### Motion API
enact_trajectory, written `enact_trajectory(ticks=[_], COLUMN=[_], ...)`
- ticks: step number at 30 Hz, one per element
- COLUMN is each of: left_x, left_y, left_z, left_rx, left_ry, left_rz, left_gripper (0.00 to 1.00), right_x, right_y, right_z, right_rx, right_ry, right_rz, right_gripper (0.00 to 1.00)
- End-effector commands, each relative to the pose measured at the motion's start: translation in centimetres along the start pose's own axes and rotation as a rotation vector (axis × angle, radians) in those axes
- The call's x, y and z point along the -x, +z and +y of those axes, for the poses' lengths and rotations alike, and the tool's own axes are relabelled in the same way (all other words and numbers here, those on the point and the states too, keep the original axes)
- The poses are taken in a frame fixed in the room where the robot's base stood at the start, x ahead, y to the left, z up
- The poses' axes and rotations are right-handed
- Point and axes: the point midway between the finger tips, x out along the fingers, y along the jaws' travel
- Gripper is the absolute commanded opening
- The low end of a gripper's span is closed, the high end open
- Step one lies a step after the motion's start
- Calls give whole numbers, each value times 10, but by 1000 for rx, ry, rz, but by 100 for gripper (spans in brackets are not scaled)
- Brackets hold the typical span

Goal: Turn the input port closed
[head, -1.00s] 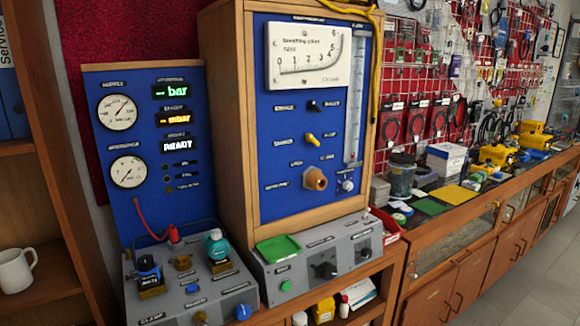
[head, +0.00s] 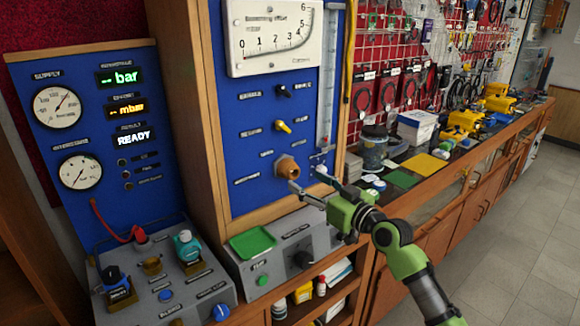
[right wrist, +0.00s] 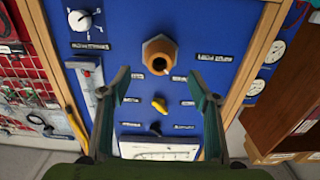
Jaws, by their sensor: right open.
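A brass hexagonal fitting (head: 287,168) with a round hole sits low on the blue panel (head: 245,150) of the tall wooden cabinet. It also shows at the top middle of the right wrist view (right wrist: 159,53), with small labels beside it that I cannot read clearly. A yellow lever (head: 283,126) and a black lever (head: 284,90) are above it in the head view. My right gripper (head: 306,180) is open and empty. Its fingers point at the panel, and in the wrist view the fitting and yellow lever show between them. My left gripper is out of view.
A grey box (head: 290,242) with a green tray (head: 251,243) and knobs juts out below the panel. A second blue panel with gauges (head: 57,107) stands left, with a grey fixture box before it. A cluttered counter (head: 440,185) runs off right.

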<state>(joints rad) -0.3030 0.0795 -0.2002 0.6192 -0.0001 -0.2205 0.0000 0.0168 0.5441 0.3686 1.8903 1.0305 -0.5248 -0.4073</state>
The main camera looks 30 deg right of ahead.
Motion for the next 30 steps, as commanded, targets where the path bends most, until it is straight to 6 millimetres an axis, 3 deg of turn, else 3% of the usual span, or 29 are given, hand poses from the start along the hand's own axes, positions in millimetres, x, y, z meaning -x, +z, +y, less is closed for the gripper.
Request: enact_trajectory(ticks=[6,12,26,30], left_x=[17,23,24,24], left_y=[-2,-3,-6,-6], left_z=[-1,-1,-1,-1], left_rx=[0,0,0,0], left_ry=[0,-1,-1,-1], left_rz=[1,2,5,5], left_gripper=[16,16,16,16], right_x=[-43,-69,-80,-80], right_y=[-3,-1,1,1], right_z=[1,1,0,0], right_rx=[-3,-3,0,0], right_ry=[1,1,1,1], right_rz=[1,0,-1,-1], right_gripper=[56,56,56,22])
